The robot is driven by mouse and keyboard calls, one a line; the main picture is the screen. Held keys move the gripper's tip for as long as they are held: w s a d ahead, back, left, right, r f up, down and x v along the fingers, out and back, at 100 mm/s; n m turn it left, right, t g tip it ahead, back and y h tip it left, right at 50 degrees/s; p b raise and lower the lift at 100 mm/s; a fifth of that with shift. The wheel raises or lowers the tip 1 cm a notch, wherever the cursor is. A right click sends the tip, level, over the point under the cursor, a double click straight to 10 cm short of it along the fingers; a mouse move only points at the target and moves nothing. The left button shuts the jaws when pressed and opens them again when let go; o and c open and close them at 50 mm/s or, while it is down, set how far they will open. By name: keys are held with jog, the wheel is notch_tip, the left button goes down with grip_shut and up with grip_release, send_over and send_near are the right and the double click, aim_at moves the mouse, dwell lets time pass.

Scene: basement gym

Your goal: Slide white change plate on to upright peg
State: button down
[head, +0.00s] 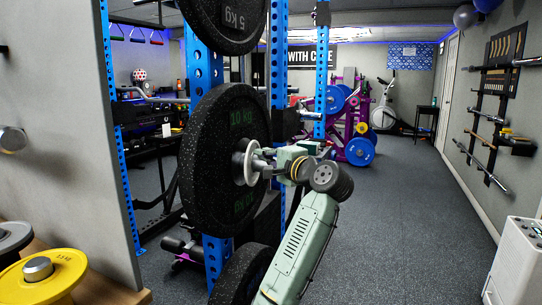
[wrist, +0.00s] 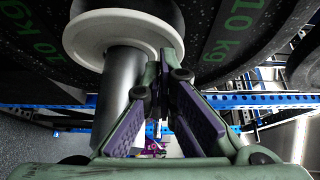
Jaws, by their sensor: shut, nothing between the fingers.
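The white change plate (head: 240,161) is around the upright's horizontal peg (head: 262,163), close against the face of a black 10 kg plate (head: 213,150). In the wrist view the white plate (wrist: 88,37) is a pale ring, with the grey peg (wrist: 122,85) coming out through it toward me. My gripper (head: 275,162) is just beside the peg's outer end. In the wrist view its fingers (wrist: 167,62) converge to the right of the peg, their tips near the white plate's lower right edge. They are shut with nothing between them. Whether the tips touch the plate is unclear.
The blue rack upright (head: 203,70) stands behind the black plates, with a 5 kg plate (head: 235,20) above. A grey wall panel (head: 70,130) and a yellow plate (head: 45,280) are at left. Open floor (head: 400,220) lies to the right, with a white cabinet (head: 515,265) at the edge.

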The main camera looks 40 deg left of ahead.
aim_at(252, 152)
jog(key=shift+w+a, duration=0.1)
jog(key=shift+a, duration=0.2)
jog(key=shift+a, duration=0.2)
jog(key=shift+s+a+p, duration=0.15)
jog(key=shift+a, duration=0.4)
jog(key=shift+s+a+p, duration=0.15)
jog(key=shift+a, duration=0.35)
jog(key=shift+s+a, duration=0.1)
jog(key=w+d, duration=0.1)
jog(key=d, duration=0.5)
jog(key=shift+w+d, duration=0.3)
jog(key=shift+w, duration=0.1)
